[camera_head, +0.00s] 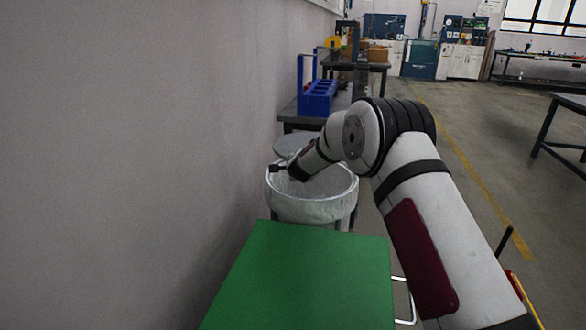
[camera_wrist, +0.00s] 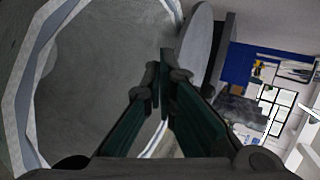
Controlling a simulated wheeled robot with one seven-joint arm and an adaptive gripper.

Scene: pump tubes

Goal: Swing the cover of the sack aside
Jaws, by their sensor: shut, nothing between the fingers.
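The sack (camera_head: 312,211) is a pale liner in a round bin beside the wall, with its mouth open. In the wrist view its rim (camera_wrist: 27,80) curves along the left and its inside fills the middle left. The cover (camera_head: 291,144) is a grey round disc, standing out behind the sack's far rim. In the wrist view the cover (camera_wrist: 196,48) is seen nearly edge-on, right of the mouth. My gripper (camera_head: 275,168) is over the left part of the sack's mouth. In the wrist view its dark fingers (camera_wrist: 160,76) meet at the tips, empty, left of the cover; contact cannot be told.
A green tabletop (camera_head: 305,282) lies in front of the sack. A grey wall (camera_head: 150,150) runs close along the left. Behind the cover, a blue rack (camera_head: 318,98) stands on a dark table. Open floor (camera_head: 475,150) lies to the right.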

